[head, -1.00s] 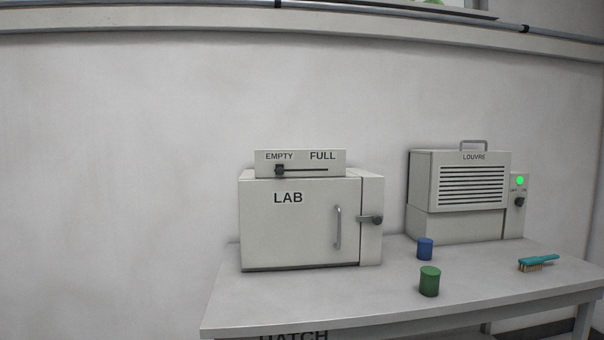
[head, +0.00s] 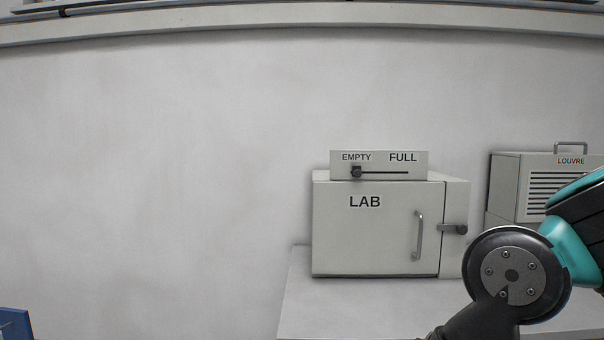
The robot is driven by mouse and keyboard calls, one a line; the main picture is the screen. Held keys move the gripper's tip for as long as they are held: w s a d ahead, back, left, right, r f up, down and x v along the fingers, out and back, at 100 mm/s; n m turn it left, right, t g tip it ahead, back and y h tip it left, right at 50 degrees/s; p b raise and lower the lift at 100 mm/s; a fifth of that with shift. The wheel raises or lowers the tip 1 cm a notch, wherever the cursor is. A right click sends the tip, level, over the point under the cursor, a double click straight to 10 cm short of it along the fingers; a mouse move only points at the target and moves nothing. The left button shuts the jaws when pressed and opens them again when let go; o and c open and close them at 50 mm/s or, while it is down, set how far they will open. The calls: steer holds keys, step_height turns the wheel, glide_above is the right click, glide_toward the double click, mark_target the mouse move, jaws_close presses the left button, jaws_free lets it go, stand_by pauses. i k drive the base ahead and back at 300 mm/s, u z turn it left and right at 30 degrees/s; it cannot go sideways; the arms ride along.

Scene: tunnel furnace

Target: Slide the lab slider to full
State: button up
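The lab slider (head: 356,172) is a small dark knob on a thin horizontal slot in a pale panel (head: 420,164). The panel stands on top of the lab box (head: 340,235), which is marked LAB. The knob sits at the left end of the slot, under the word EMPTY; FULL is printed to the right. Part of my arm shows at the lower right, in front of the table and the box's lower right corner. My gripper is not in view.
The lab box has a vertical door handle (head: 418,235) and a dark latch (head: 455,229) on its right. The louvre unit (head: 537,175) stands further right, partly behind my arm. The table (head: 330,315) is bare at its left front. A blue object (head: 15,325) shows at the lower left corner.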

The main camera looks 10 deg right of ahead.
mark_target(356, 172)
steer(key=u, duration=0.25)
steer(key=i, duration=0.7)
steer(key=z, duration=0.6)
steer(key=i, duration=0.65)
steer(key=z, duration=0.6)
